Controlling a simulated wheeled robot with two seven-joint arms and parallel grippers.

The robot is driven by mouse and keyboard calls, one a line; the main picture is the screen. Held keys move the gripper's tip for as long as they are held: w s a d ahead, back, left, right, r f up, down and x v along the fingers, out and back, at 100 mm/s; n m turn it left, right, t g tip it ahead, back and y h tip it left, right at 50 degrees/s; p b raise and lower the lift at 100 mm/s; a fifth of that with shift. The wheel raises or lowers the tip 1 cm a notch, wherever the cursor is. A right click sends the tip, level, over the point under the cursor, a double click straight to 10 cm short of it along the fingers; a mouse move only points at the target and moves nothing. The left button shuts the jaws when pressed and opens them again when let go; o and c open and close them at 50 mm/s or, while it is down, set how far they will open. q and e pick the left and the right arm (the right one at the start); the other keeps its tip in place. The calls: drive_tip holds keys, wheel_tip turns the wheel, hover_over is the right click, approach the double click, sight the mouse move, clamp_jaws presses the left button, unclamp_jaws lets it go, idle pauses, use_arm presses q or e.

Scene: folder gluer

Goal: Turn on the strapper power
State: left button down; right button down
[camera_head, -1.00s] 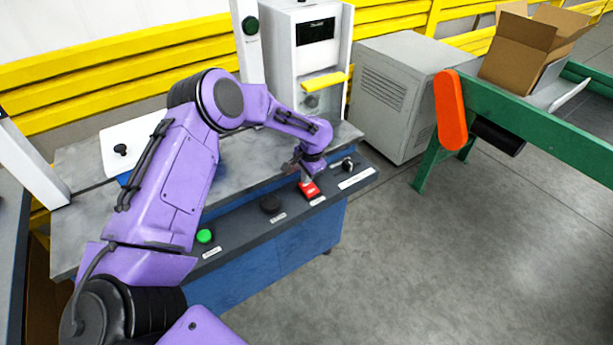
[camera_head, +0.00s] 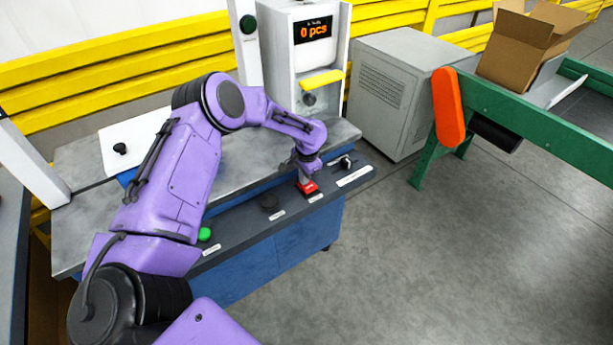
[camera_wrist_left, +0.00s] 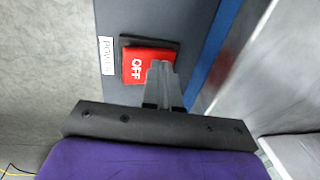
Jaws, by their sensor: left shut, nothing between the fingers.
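The red power switch (camera_head: 309,188) sits on the dark front strip of the strapper (camera_head: 235,225). In the left wrist view the red switch (camera_wrist_left: 136,68) reads "OFF", with a white "POWER" label (camera_wrist_left: 107,56) beside it. My left gripper (camera_head: 303,178) is shut and empty, its fingers pointing down at the switch. In the left wrist view the fingertips (camera_wrist_left: 160,68) overlap one side of the red face; whether they touch it I cannot tell. The display (camera_head: 313,31) on the white column is lit and reads "0 pcs" in orange. My right gripper is not in view.
A green button (camera_head: 204,234), a black knob (camera_head: 269,202) and a small black-and-silver control (camera_head: 346,162) share the front strip. A grey cabinet (camera_head: 385,95) stands right of the strapper. A green conveyor (camera_head: 540,125) carries an open cardboard box (camera_head: 525,50). The floor in front is clear.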

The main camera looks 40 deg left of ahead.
use_arm(q)
drive_tip(key=shift+s+d+r+p, duration=0.15)
drive_tip(key=shift+d+p, duration=0.2)
drive_tip(key=shift+d, duration=0.25)
drive_tip(key=shift+s+d, duration=0.1)
drive_tip(key=shift+r+p, duration=0.4)
drive_tip(key=shift+p, duration=0.15)
drive_tip(key=r+p, duration=0.3)
drive_tip(key=r, duration=0.1)
drive_tip(key=shift+w+a+p, duration=0.2)
drive_tip(key=shift+a+p, duration=0.1)
drive_tip(key=shift+a, duration=0.05)
drive_tip(key=shift+w+a+r+b, duration=0.1)
drive_tip(key=shift+r+b, duration=0.15)
drive_tip(key=shift+b, duration=0.55)
wheel_tip(320, 180, up, 8)
drive_tip(key=a+b, duration=0.1)
drive_tip(key=b, duration=0.1)
drive_tip(key=shift+a+r, duration=0.15)
drive_tip(key=shift+r, duration=0.1)
